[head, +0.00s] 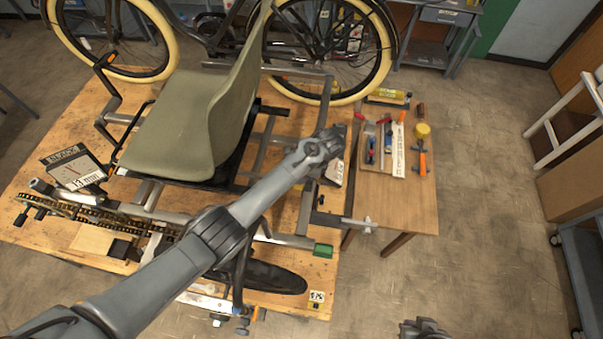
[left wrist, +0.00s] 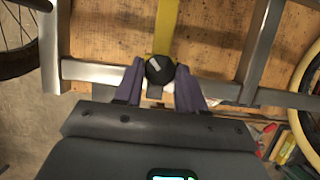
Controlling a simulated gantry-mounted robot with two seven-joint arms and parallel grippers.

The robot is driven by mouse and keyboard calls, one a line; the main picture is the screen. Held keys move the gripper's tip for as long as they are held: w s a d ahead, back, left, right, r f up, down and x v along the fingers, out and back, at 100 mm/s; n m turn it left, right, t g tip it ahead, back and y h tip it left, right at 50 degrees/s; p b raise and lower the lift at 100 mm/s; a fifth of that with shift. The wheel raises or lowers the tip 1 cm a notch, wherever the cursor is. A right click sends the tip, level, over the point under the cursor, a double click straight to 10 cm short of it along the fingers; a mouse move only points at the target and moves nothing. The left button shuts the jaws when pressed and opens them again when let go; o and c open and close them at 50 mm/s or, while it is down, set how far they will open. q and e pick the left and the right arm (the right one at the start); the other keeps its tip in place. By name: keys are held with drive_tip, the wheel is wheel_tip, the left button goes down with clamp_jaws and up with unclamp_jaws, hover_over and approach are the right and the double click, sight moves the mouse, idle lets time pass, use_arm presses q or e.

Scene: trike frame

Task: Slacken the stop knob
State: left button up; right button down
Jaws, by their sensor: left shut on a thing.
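The stop knob (left wrist: 160,71) is round and black with a pale pointer mark. It sits on a grey metal cross bar (left wrist: 95,71) of the trike frame, in front of a yellow strip (left wrist: 166,25). My left gripper (left wrist: 160,84) has its two purple fingers on either side of the knob, shut on it. In the head view my left gripper (head: 332,151) is at the right side of the frame, beyond the seat, and the knob is hidden there. My right gripper (head: 425,328) shows only partly at the bottom edge; its jaws cannot be made out.
The green seat (head: 185,125) stands on the frame over a wooden bench (head: 50,200). A side table (head: 415,205) to the right holds a tool tray, a yellow-topped item (head: 422,130) and orange clamp-like tools. A wheel (head: 330,50) stands behind. Open floor lies right.

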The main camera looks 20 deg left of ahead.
use_arm(q)
drive_tip(key=n+g+b, duration=0.1)
drive_tip(key=n, duration=0.2)
drive_tip(key=shift+w+f+h, duration=0.1)
drive_tip(key=shift+w+h, duration=0.05)
drive_tip(key=shift+h, duration=0.15)
drive_tip(key=shift+w+a+n+g+b, duration=0.1)
drive_tip(key=shift+n+g+b, duration=0.55)
drive_tip(key=shift+n, duration=0.75)
drive_tip(key=shift+h, duration=0.3)
drive_tip(key=o, duration=1.1)
drive_tip(key=shift+c, duration=0.2)
drive_tip(key=shift+r, duration=0.2)
